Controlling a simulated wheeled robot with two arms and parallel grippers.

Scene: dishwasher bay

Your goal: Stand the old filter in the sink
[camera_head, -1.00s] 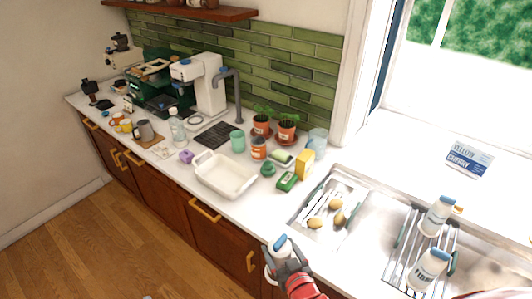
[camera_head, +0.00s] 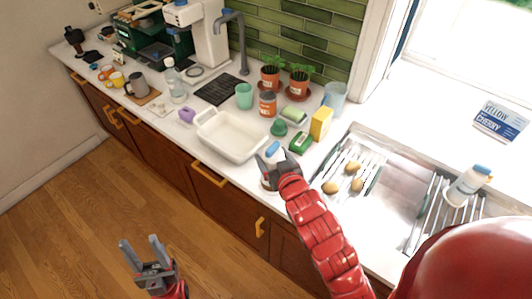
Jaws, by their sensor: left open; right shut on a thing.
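Another white filter with a blue cap (camera_head: 467,187) leans on the wire rack in the sink at the right. The metal sink (camera_head: 392,205) is partly hidden by my red arm and shoulder. My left gripper (camera_head: 143,252) is open and empty above the floor, in front of the cabinets.
A white tub (camera_head: 228,141) stands on the counter. Potatoes (camera_head: 351,180) lie on a rack in the sink's left part. A blue and white card (camera_head: 499,121) lies on the sill.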

